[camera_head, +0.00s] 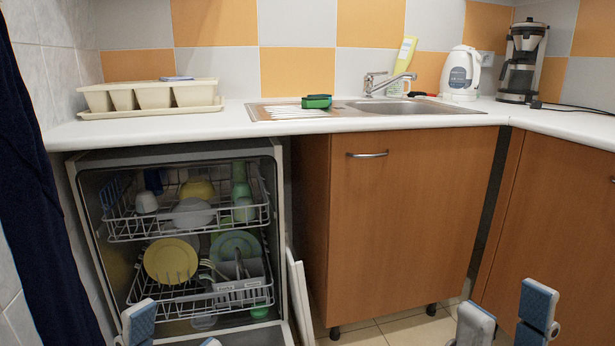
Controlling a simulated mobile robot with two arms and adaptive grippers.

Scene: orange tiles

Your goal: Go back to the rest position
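My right gripper (506,316) shows at the bottom right, in front of the lower cabinets. Its two blue-and-grey fingers stand apart with nothing between them. My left gripper (174,332) shows at the bottom left edge, in front of the dishwasher (282,240). One finger shows clearly and only the tip of the other, with a gap between them. I see nothing held there. The rest of both grippers is cut off by the lower edge of the picture.
The dishwasher is open, with dishes in its upper rack (190,232) and lower rack (200,302). The counter (220,120) holds a cutlery tray (150,98), green sponge (317,101), bottle (404,55), kettle (461,72) and coffee maker (522,62). A dark cloth (35,190) hangs left.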

